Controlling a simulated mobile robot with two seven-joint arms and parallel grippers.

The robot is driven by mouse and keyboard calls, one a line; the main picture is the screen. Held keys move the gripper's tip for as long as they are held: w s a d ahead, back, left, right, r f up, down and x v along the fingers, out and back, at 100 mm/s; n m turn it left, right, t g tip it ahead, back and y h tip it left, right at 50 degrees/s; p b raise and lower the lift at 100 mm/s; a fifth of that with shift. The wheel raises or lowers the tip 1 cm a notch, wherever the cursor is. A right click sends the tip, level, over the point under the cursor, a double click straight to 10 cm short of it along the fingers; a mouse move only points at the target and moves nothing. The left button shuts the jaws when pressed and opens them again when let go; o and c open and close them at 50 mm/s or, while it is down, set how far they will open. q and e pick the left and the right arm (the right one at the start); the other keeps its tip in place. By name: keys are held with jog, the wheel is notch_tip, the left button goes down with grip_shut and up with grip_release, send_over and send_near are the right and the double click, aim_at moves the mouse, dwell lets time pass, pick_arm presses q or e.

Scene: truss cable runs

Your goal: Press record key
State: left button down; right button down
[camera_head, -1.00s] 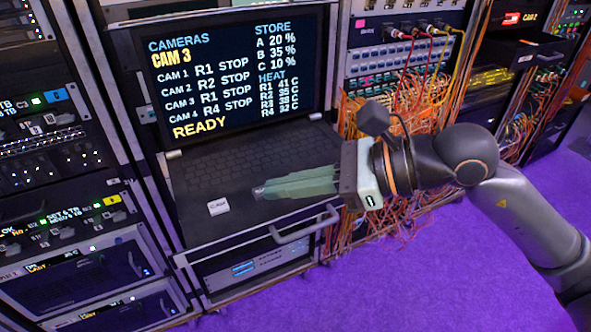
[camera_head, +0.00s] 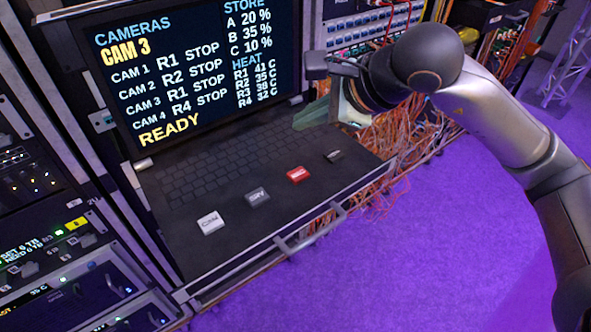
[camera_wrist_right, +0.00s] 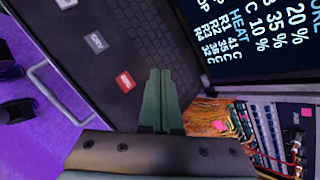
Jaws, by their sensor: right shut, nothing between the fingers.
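The red key (camera_head: 298,175), likely the record key, sits in a row on the front part of the black keyboard drawer (camera_head: 240,235); its label is too small to read surely. It also shows in the right wrist view (camera_wrist_right: 125,82). A white CAM key (camera_head: 210,222), a grey key (camera_head: 258,196) and a dark key (camera_head: 333,155) share the row. My right gripper (camera_head: 308,118) is shut and empty, above the drawer's far right part near the screen. In the right wrist view its green fingers (camera_wrist_right: 160,80) are together, apart from the red key. My left gripper is not in view.
The screen (camera_head: 200,70) reads CAM 3 and READY, with every camera at STOP. A handle bar (camera_head: 310,235) runs along the drawer's front. Orange cables (camera_head: 400,135) hang at the right. Racks stand at the left (camera_head: 40,180). Purple floor lies in front.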

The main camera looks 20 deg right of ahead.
aim_at(304, 176)
jog(key=shift+f, duration=0.1)
